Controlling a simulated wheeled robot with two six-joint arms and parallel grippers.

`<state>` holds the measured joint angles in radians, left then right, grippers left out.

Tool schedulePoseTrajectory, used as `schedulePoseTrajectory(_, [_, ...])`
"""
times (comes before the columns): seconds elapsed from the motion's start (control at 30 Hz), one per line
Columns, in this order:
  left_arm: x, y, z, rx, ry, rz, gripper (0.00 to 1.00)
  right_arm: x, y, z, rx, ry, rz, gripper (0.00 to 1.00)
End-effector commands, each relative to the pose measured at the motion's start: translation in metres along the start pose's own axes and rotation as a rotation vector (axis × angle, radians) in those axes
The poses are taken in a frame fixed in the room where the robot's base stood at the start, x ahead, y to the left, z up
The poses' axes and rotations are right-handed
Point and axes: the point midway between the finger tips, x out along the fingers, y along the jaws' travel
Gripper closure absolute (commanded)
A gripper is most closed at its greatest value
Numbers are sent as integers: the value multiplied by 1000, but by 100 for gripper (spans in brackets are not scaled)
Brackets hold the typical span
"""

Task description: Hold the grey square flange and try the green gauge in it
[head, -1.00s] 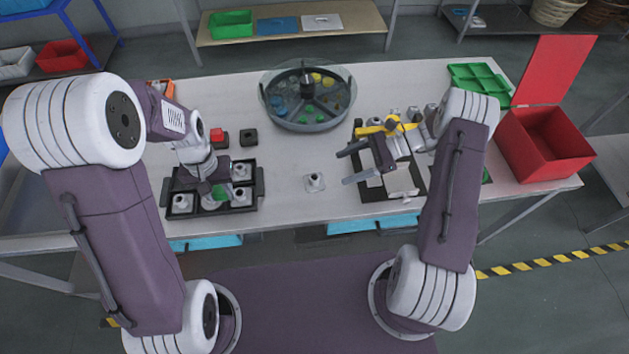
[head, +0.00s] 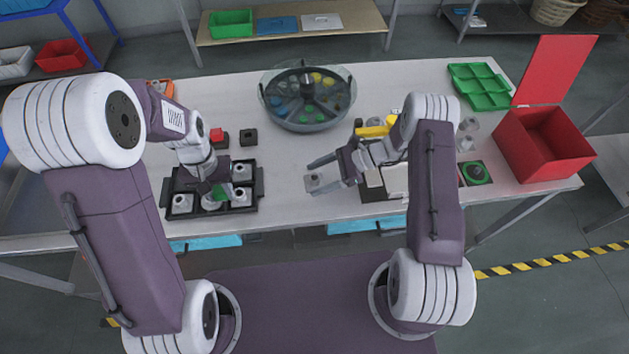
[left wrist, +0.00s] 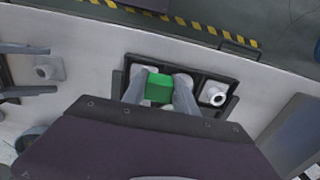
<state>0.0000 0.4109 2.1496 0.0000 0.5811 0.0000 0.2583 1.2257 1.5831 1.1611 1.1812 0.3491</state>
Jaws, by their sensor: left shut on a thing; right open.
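The grey square flange (head: 314,183), a plate with a short upright tube, lies on the bench between the black tray and the right-hand work area. It also shows in the left wrist view (left wrist: 48,68). My right gripper (head: 322,172) is open, its two fingers reaching left on either side of the flange; contact cannot be told. My left gripper (left wrist: 158,92) is shut on the green gauge (left wrist: 159,87), low over the black tray (head: 252,208). The gauge's green part also shows in the head view (head: 220,191); its lower end is hidden.
The tray holds several grey tubed parts. Behind it are a red-topped block (head: 217,134) and a black block (head: 248,137). A round divided dish (head: 309,122) stands at the back. A red open box (head: 545,145) and a green tray (head: 480,86) are at the right.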

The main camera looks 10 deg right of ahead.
Motion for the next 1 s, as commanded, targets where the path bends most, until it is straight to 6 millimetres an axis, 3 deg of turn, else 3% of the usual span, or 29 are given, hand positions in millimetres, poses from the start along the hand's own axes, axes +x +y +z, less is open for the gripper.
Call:
schedulePoseTrajectory(0.13, [0, 0, 0, 0, 0, 0, 100, 0, 0, 0, 0, 0, 0, 26])
schedulePoseTrajectory(0.33, [0, 0, 0, 0, 0, 0, 100, 0, 0, 0, 0, 0, 0, 76])
schedulePoseTrajectory(0.67, [0, 2, -2, 1, 1, 0, 100, 0, 0, 0, -1, 0, 0, 76])
schedulePoseTrajectory(0.77, [-2, 17, -14, 6, 2, 0, 100, 0, 0, 0, -1, 0, 0, 76])
schedulePoseTrajectory(0.83, [-3, 38, -28, 10, 2, 0, 100, 0, 0, 0, -1, 0, 0, 76])
schedulePoseTrajectory(1.0, [-9, 116, -61, 13, 3, 1, 100, 0, 0, 0, -1, 0, 0, 76])
